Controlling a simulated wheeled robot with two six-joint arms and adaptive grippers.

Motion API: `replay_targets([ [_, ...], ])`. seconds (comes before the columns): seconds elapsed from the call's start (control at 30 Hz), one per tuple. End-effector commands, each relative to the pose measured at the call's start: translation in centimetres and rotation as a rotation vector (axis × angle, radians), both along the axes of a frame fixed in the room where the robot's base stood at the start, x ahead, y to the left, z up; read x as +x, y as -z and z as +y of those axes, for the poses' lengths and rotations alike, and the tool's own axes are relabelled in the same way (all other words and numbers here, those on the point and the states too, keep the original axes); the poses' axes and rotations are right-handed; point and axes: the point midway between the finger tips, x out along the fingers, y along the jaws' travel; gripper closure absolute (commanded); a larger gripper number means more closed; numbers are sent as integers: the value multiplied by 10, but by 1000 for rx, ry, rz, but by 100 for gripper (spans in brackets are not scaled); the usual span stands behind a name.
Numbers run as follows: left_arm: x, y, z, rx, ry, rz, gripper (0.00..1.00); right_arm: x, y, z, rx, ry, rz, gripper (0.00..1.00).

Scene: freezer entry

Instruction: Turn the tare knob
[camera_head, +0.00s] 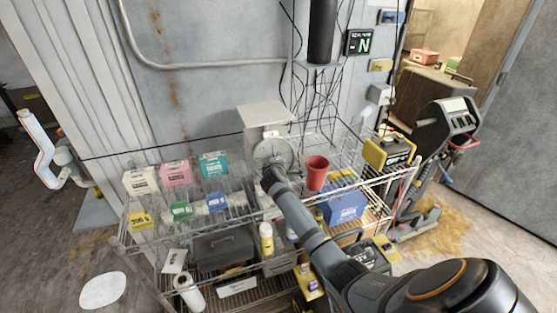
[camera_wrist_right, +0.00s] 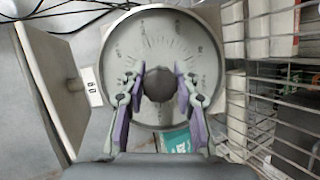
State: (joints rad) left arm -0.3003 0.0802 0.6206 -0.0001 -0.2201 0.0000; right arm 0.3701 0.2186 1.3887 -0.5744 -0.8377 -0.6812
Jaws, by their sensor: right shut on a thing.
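The scale (camera_head: 264,114) stands on the wire rack, with a flat grey pan on top and a round dial (camera_head: 274,147) facing me. In the right wrist view, the dial (camera_wrist_right: 165,40) fills the middle, with tick marks around its face. The dark round tare knob (camera_wrist_right: 158,84) sits at its centre. My right gripper (camera_wrist_right: 159,92) has its purple-padded fingers on both sides of the knob, shut on it. In the head view, my right arm reaches up to the dial, and the gripper (camera_head: 268,172) hides the knob. My left gripper is not in view.
A red cup (camera_head: 316,173) stands close right of the arm, with a yellow-black device (camera_head: 389,151) beyond. Cartons (camera_head: 176,173) and coloured labelled items (camera_head: 181,211) sit left on the rack. A blue box (camera_head: 344,207) is at right. A lit display (camera_head: 359,43) hangs on the wall.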

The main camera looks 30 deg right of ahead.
Motion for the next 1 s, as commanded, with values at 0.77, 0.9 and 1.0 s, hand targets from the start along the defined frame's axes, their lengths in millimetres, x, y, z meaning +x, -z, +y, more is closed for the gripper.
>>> replay_targets([
  [0.77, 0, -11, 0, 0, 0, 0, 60, 0, 0, 0, 149, 60, -37, 100],
  [0.9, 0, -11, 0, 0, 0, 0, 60, 0, 0, 0, 148, 60, -37, 100],
  [1.0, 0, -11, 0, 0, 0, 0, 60, 0, 0, 0, 148, 60, -36, 56],
])
